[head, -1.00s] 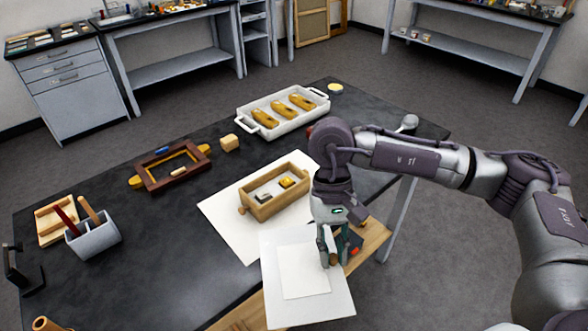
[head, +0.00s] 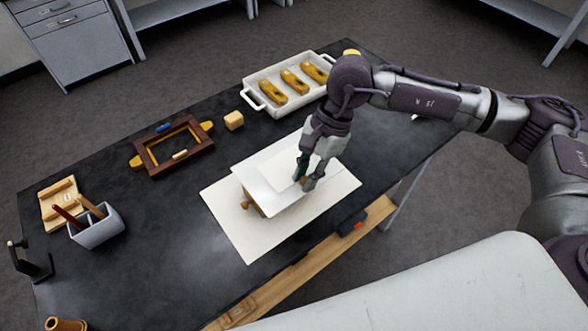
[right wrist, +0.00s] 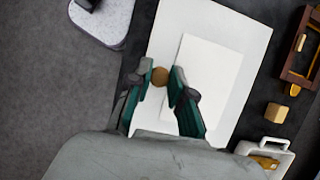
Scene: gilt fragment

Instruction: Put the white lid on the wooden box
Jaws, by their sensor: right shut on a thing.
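I cannot tell whether the lid touches the box. My right gripper (head: 303,181) is at the right part of the lid, shut on its round brown knob (right wrist: 160,76). My left gripper is not in view.
A white mat (head: 248,243) lies under the box. A white tray (head: 262,87) with several wooden pieces stands behind, near a wooden cube (head: 234,121). A brown frame (head: 150,159) and a grey holder (head: 100,230) are at left.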

